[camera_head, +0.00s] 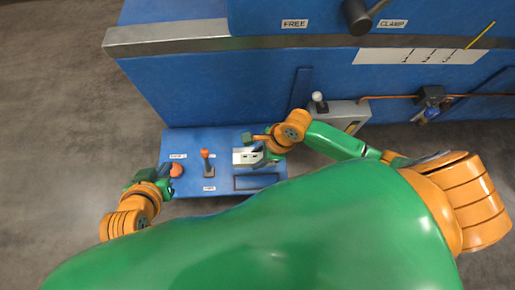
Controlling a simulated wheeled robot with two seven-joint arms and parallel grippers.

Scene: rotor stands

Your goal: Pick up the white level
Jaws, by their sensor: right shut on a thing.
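The white level (244,157), a small pale block with dark marks on its face, is over the right part of the low blue panel (222,140). My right gripper (263,154) is shut on its right end. I cannot tell whether the level touches the panel or is held just above it. My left gripper (164,182) is at the panel's left edge, beside a round orange knob (177,170). Its fingers are too small and hidden to tell whether they are open or touch the knob.
An orange-topped lever (207,163) stands on the panel between my grippers. A dark rectangular recess (257,182) lies below the level. Behind rises a big blue machine (210,80) with a grey box (338,113) and copper pipe (390,97). Grey floor (60,130) is clear at left.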

